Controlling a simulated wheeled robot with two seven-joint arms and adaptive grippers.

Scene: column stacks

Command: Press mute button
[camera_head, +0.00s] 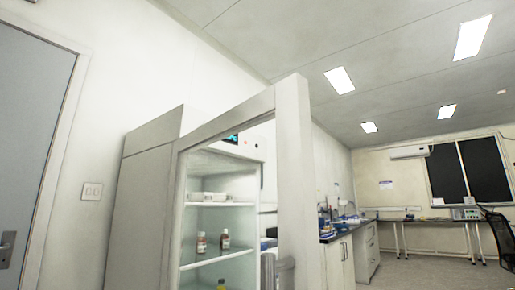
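A tall refrigerator cabinet (148,195) stands in the middle left. A small dark display with teal figures (232,139) is on its upper front panel. A small red mark (247,143) sits just right of the display and may be a button or a light. Lettering is too small to read, so I cannot tell which control is the mute button. A pale door frame (293,180) stands in front of the cabinet, partly in front of the panel. Neither of my grippers is in view.
Shelves inside the cabinet hold white containers (207,197) and bottles (201,243). A grey room door (32,150) is at far left, with a wall switch (92,191) beside it. Lab benches (362,250) and a black chair (497,232) are at right. Floor shows between them.

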